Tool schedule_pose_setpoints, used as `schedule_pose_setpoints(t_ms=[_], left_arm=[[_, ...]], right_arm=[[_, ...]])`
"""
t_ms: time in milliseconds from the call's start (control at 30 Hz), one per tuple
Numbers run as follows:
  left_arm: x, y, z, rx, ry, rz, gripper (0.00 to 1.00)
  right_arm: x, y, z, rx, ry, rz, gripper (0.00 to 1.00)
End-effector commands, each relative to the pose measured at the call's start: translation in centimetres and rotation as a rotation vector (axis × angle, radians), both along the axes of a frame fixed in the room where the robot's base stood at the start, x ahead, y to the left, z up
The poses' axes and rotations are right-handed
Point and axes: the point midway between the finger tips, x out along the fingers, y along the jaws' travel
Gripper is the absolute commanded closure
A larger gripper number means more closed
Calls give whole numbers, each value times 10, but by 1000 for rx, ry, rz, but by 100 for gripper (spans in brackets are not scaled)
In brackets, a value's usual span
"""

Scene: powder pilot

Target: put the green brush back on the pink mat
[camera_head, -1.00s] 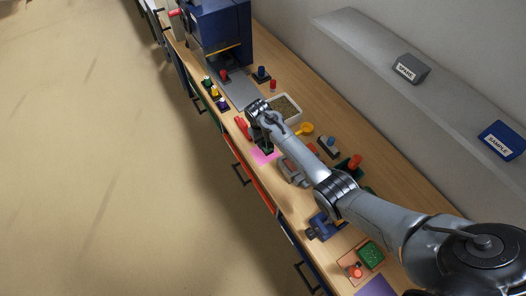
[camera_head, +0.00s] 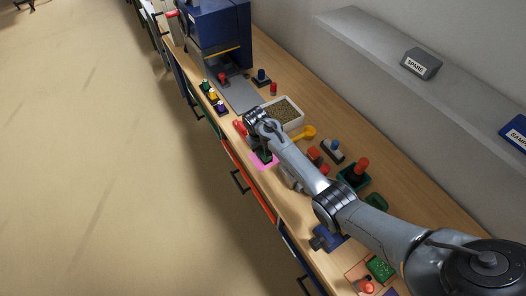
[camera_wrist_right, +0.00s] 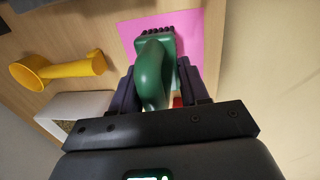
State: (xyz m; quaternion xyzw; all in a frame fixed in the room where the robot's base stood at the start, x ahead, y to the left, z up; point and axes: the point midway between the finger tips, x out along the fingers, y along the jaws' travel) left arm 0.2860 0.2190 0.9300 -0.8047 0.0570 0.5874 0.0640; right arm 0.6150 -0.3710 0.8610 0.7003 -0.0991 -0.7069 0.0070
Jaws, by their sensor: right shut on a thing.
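The green brush (camera_wrist_right: 152,75) is between the two fingers of my right gripper (camera_wrist_right: 158,88), which is shut on it. Its dark bristles point toward the top of the wrist view, over the pink mat (camera_wrist_right: 198,30). In the head view the pink mat (camera_head: 266,165) lies near the bench's front edge. My right gripper (camera_head: 261,145) is over it, with the brush (camera_head: 264,156) below the wrist and partly hidden. I cannot tell whether the brush touches the mat. My left gripper is not in view.
A yellow scoop (camera_head: 304,133) and a white tray of granules (camera_head: 286,110) are beside the mat. A red object (camera_head: 239,127) lies close by. A blue machine (camera_head: 218,35) stands at the far end. Several small items crowd the bench under my arm.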

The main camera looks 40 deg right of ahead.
Motion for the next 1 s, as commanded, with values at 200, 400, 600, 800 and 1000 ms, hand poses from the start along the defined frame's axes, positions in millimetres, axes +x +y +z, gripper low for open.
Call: schedule_pose_setpoints(t_ms=[200,400,600,800,1000], left_arm=[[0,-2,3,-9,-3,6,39],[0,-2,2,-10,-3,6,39],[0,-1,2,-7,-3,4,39],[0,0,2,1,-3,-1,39],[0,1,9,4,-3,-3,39]], right_arm=[[0,0,1,0,0,0,88],[0,0,-1,0,0,0,41],[0,0,-1,0,0,0,29],[0,0,-1,0,0,0,29],[0,1,8,0,0,0,29]])
